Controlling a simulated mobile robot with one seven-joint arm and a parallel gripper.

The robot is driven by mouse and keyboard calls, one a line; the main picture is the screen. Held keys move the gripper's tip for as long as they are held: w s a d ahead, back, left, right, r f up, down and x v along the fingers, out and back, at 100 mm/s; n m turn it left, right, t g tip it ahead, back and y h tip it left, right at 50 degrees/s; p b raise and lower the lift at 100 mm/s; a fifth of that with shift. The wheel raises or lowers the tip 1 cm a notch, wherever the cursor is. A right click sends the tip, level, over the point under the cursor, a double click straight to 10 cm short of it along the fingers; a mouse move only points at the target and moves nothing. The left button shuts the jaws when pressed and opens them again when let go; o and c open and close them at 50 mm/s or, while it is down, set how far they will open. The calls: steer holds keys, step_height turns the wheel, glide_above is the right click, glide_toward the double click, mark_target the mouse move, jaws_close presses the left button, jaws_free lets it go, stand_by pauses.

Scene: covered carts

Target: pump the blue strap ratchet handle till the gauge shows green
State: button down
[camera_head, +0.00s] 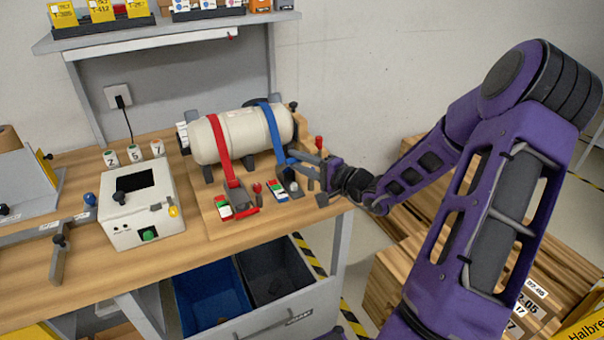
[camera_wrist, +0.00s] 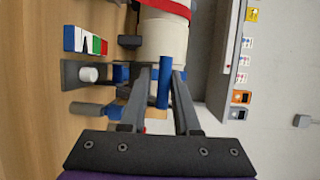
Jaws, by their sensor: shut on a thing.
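The pale tank (camera_head: 205,140) lies on its side on the bench, with a blue strap (camera_head: 272,130) around its right part. The grey blue-strap ratchet (camera_wrist: 72,73), with a white knob, sits in front of the tank. Its handle has a blue grip (camera_wrist: 164,88), upright between my fingers in the wrist view. My gripper (camera_head: 300,165) reaches in from the right and is shut on this grip; the fingers partly hide it. The gauge (camera_head: 283,191) beside the ratchet has coloured bands and also shows in the wrist view (camera_wrist: 85,40).
A red strap (camera_head: 219,137) with its own ratchet (camera_head: 239,196) and gauge (camera_head: 223,207) is just left. A white box (camera_head: 146,222) with a dark screen stands further left. Blue (camera_head: 205,297) and dark bins sit below the bench. Wooden crates (camera_head: 480,270) stand at right.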

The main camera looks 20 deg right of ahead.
steer(key=shift+w+r+b, duration=0.6)
steer(key=shift+w, duration=0.25)
steer(key=shift+w+r+b, duration=0.55)
steer(key=shift+w+r, duration=0.05)
steer(key=shift+w, duration=0.25)
steer(key=shift+a, duration=0.1)
steer(key=c, duration=1.1)
jaws_free()
steer(key=shift+f, duration=0.1)
steer(key=v, duration=1.7)
steer(key=shift+s+r, duration=0.15)
steer(key=shift+r, duration=0.15)
steer(key=shift+c, duration=0.2)
